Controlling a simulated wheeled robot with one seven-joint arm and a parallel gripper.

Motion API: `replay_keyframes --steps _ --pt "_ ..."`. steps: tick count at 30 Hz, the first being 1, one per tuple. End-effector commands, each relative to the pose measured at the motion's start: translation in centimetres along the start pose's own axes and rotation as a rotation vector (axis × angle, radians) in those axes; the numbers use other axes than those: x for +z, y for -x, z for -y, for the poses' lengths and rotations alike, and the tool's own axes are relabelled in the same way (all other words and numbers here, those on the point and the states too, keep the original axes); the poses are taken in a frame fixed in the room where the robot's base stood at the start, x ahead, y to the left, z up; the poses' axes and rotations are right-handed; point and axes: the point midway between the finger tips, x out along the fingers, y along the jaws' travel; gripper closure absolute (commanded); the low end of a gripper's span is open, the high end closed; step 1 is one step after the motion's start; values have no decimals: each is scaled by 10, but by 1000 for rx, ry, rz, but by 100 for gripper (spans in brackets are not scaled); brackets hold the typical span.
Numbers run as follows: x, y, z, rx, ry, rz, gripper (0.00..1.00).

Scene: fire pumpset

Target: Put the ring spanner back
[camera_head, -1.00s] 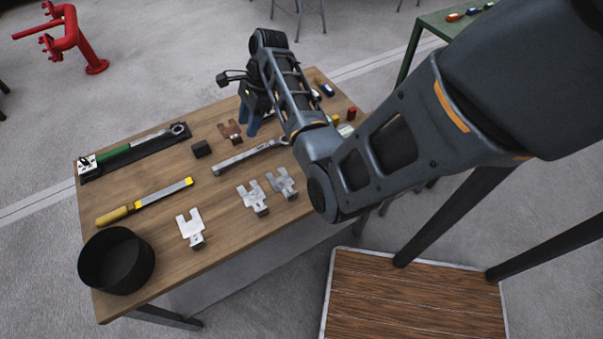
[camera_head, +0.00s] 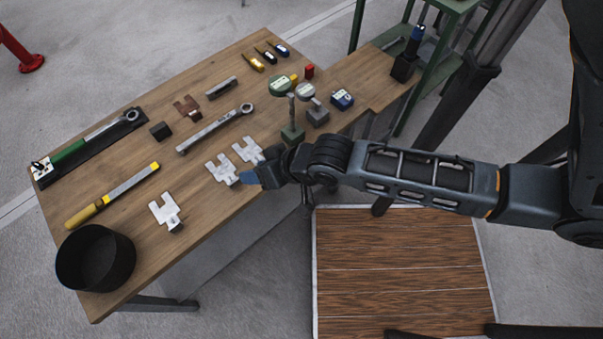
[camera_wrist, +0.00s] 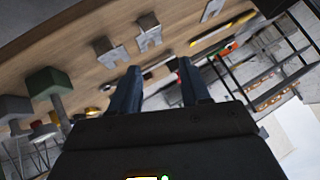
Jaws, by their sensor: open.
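The ring spanner (camera_head: 215,129) is a silver bar with a ring end, lying slantwise on the middle of the wooden table (camera_head: 125,240). Its ring end points to the back right. My gripper (camera_head: 251,178) is at the table's front edge, apart from the spanner, on the near side of two pale forked metal pieces (camera_head: 221,169). Its blue fingers are spread and empty; they also show in the wrist view (camera_wrist: 158,80). A long grey bar shows beyond the fingers there, but I cannot tell if it is the spanner.
A green-handled wrench (camera_head: 92,139) lies in a black tray (camera_head: 100,146) at left. A yellow-handled file (camera_head: 112,195), another forked piece (camera_head: 166,212) and a black bowl (camera_head: 95,258) lie nearer.

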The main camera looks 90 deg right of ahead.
Motion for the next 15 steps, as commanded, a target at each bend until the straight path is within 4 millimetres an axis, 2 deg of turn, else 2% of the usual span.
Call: replay_keyframes --steps 1,4,9,12,15 --pt "8 23 8 -40 82 -18 54" --pt "11 66 28 -133 241 -81 54" --pt "8 144 64 -280 475 -204 54" --pt "1 183 82 -345 575 -275 54" --pt "-6 211 94 -389 642 -330 54"
